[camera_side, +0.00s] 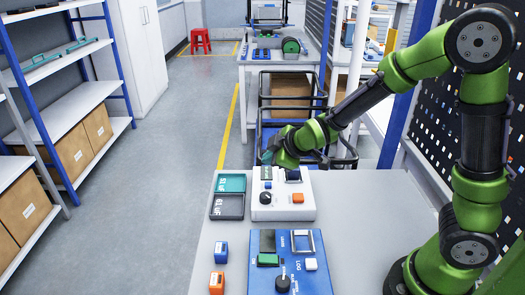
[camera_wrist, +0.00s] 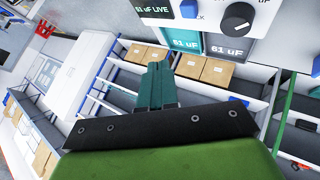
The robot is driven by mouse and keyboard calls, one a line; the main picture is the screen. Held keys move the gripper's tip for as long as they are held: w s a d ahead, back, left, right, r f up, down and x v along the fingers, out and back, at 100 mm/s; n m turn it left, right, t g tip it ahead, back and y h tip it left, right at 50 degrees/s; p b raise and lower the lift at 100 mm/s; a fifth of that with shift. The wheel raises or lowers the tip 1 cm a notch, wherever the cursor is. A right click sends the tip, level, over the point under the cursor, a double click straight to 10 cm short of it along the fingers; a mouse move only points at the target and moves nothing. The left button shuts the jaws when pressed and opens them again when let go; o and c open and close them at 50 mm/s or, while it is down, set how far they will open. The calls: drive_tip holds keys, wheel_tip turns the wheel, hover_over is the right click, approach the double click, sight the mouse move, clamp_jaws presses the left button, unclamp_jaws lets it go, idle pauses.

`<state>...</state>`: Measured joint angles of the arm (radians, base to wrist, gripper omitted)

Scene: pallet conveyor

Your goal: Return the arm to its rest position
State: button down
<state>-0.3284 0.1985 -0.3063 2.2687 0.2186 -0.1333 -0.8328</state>
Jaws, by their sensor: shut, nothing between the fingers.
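My gripper (camera_side: 267,157) is above the back edge of a white instrument box (camera_side: 282,212), at the end of my green arm, which reaches in from the right. In the wrist view its teal fingers (camera_wrist: 157,84) are together with nothing between them.
A teal tray (camera_side: 231,184) and a dark grey tray (camera_side: 228,207) lie left of the box. A blue panel (camera_side: 290,275) is in front, with blue (camera_side: 221,252) and orange (camera_side: 217,283) blocks to its left. The table's right part (camera_side: 375,205) is clear. A black-framed cart stands behind.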

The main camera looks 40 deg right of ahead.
drive_tip(key=s+f+m, duration=0.1)
drive_tip(key=s+a+m+g, duration=0.1)
drive_tip(key=shift+s+f+m+g, duration=0.3)
drive_tip(key=shift+s+f, duration=0.1)
drive_tip(key=s+a+r+m+y, duration=0.2)
drive_tip(key=s+r+m, duration=0.7)
drive_tip(key=s+r, duration=0.5)
drive_tip(key=s, duration=0.4)
drive_tip(key=shift+s+m, duration=0.15)
drive_tip(key=shift+m, duration=0.25)
